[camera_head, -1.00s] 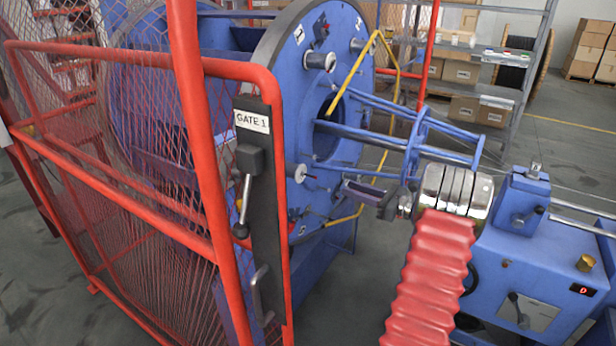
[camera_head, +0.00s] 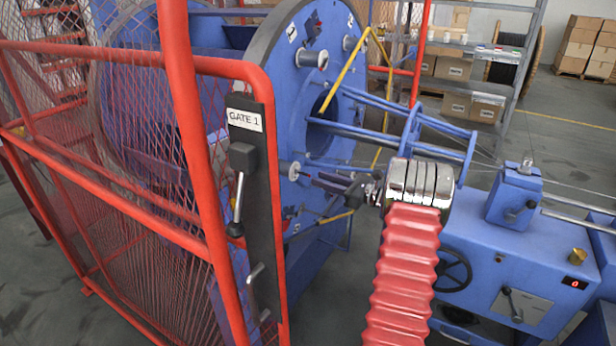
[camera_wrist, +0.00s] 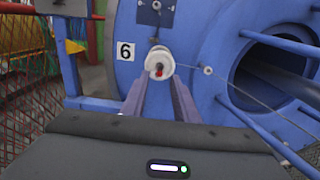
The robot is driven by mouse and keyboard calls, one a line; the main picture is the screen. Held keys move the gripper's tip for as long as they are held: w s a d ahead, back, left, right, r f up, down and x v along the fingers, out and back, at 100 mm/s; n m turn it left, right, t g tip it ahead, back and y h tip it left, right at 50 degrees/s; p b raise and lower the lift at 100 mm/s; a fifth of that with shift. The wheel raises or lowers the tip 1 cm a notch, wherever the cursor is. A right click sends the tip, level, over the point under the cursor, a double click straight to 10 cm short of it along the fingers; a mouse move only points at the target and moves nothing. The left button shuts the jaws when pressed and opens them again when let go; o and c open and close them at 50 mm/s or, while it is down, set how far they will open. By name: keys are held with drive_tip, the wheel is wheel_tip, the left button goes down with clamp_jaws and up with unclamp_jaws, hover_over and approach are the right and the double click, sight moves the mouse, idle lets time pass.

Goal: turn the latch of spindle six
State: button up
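Spindle six (camera_wrist: 160,60) is a white round end on the blue disc, beside the label "6" (camera_wrist: 125,50) in the wrist view. A small red latch (camera_wrist: 158,70) shows at the middle of its face. My gripper (camera_wrist: 159,84) is open, with its two fingers apart and pointing at the spindle, one on each side below the latch. I cannot tell whether the fingers touch it. In the head view my gripper (camera_head: 318,180) is close in front of a white spindle end (camera_head: 292,170) on the disc, right of the gate.
The red mesh gate (camera_head: 190,150) with its "GATE 1" post (camera_head: 262,200) stands left of my arm. Blue rods (camera_head: 370,135) and a yellow bar (camera_head: 345,70) lie behind it. A blue control cabinet (camera_head: 520,250) stands at the right. A thin wire (camera_wrist: 245,95) runs from the disc.

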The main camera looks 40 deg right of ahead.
sight(308, 175)
drive_tip(key=x, duration=0.6)
drive_tip(key=shift+c, duration=0.6)
clamp_jaws()
